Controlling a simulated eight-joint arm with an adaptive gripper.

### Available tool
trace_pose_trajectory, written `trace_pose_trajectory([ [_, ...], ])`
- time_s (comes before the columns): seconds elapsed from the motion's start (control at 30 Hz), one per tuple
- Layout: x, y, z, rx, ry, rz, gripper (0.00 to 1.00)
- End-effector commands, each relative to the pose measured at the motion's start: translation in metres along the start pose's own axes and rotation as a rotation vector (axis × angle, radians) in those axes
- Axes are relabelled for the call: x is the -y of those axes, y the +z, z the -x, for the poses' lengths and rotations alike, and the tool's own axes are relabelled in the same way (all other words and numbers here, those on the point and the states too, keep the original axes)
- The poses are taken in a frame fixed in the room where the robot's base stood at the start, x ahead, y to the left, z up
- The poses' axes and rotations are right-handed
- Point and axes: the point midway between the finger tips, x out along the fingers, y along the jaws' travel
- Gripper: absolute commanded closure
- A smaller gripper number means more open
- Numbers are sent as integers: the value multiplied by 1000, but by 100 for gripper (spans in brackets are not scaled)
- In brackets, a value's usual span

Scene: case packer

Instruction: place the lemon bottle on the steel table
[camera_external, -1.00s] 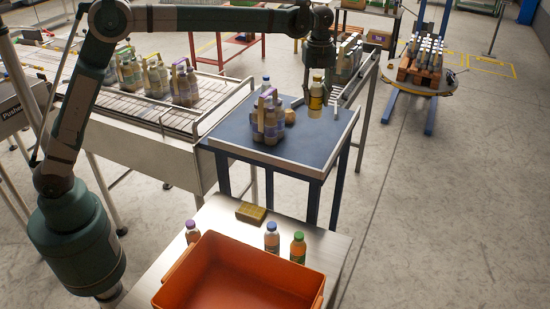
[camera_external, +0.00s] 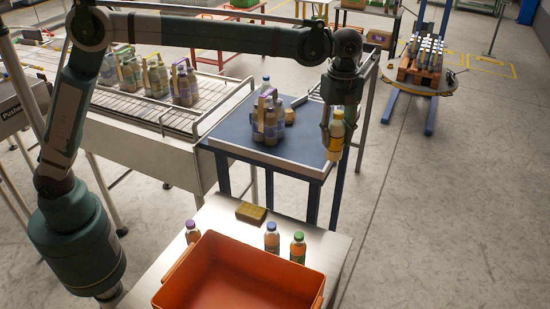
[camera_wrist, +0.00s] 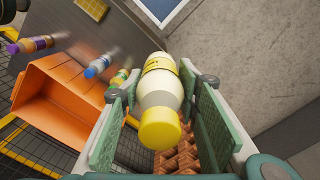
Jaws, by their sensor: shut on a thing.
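The lemon bottle (camera_external: 336,136), pale with a yellow cap and yellow label, hangs upright in my gripper (camera_external: 338,122) beyond the near right corner of the blue table, clear of any surface. In the wrist view the bottle (camera_wrist: 158,98) sits between the two green finger pads of my gripper (camera_wrist: 160,108), which is shut on it. The steel table (camera_external: 322,222) stands in front, lower in the external view. It also shows in the wrist view (camera_wrist: 120,42), to the left of the bottle.
On the steel table are an orange crate (camera_external: 245,248), a yellow sponge-like block (camera_external: 251,212), and purple-capped (camera_external: 193,232), blue-capped (camera_external: 272,238) and green-capped (camera_external: 298,247) bottles. The steel table's back right is bare. The blue table (camera_external: 225,131) holds a bottle pack (camera_external: 268,122).

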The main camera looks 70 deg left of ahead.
Motion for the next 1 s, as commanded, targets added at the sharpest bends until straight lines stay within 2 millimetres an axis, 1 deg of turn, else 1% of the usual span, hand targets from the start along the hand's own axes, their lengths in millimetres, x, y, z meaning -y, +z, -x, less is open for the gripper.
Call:
trace_pose_trajectory([
  [0.03, -6, -18, 0, 0, 0, 3, 84],
  [0.2, -26, -69, 0, 0, 0, 34, 84],
  [0.5, -68, -156, 0, 0, 0, 88, 84],
  [0.6, -81, -180, 0, 0, 0, 105, 84],
  [0.7, -93, -199, 0, 0, 0, 119, 84],
  [0.93, -117, -236, 0, 0, 0, 144, 84],
  [1.0, -115, -234, -15, 0, 0, 148, 84],
])
